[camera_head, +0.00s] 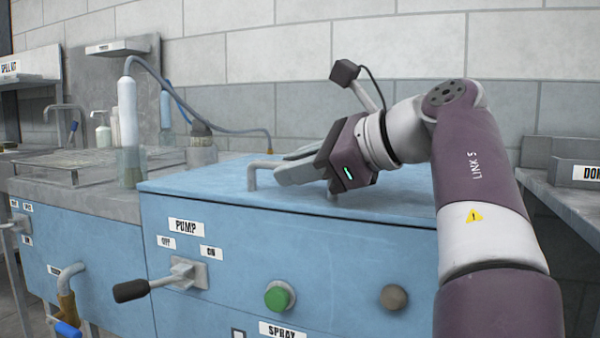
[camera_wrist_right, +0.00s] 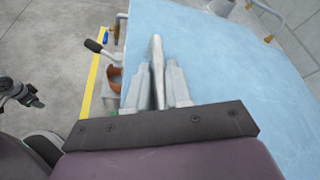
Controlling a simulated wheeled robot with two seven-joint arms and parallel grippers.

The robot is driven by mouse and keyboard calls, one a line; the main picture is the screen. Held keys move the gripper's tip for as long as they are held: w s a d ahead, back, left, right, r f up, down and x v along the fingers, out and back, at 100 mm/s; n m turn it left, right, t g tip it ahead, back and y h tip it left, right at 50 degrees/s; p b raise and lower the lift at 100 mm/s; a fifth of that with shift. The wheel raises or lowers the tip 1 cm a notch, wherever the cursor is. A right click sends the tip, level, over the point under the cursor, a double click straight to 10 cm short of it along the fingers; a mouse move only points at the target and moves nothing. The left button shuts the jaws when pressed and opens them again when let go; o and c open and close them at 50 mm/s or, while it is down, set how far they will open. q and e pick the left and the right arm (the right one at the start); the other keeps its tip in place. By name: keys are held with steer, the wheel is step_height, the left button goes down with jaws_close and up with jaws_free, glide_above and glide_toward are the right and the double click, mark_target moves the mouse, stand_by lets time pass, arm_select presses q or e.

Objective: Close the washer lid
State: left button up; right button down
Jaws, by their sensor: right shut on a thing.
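The washer lid (camera_head: 225,190) is a flat blue panel on top of the blue washer cabinet. It looks level, and I see no clear gap along its front edge. A grey bar handle (camera_head: 252,178) rises from the lid. My right gripper (camera_head: 285,172) is shut on this handle, low over the lid. In the right wrist view, the handle (camera_wrist_right: 157,65) runs between the two grey fingers of my right gripper (camera_wrist_right: 155,85), over the blue lid (camera_wrist_right: 225,65). The fingers hide part of the handle.
The cabinet front carries a pump lever (camera_head: 150,288), a green button (camera_head: 279,296) and a brown knob (camera_head: 394,296). A grey block wall is behind. A grey bench (camera_head: 560,180) is at right.

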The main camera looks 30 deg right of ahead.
steer(key=shift+f, duration=0.6)
steer(key=c, duration=1.1)
jaws_free()
steer(key=shift+r, duration=0.2)
steer(key=p+v, duration=0.4)
steer(key=v, duration=0.7)
steer(key=shift+s+d+r, duration=0.15)
steer(key=shift+r, duration=0.05)
steer(key=shift+s+d+r, duration=0.1)
steer(key=shift+s+d, duration=0.15)
steer(key=shift+s, duration=0.25)
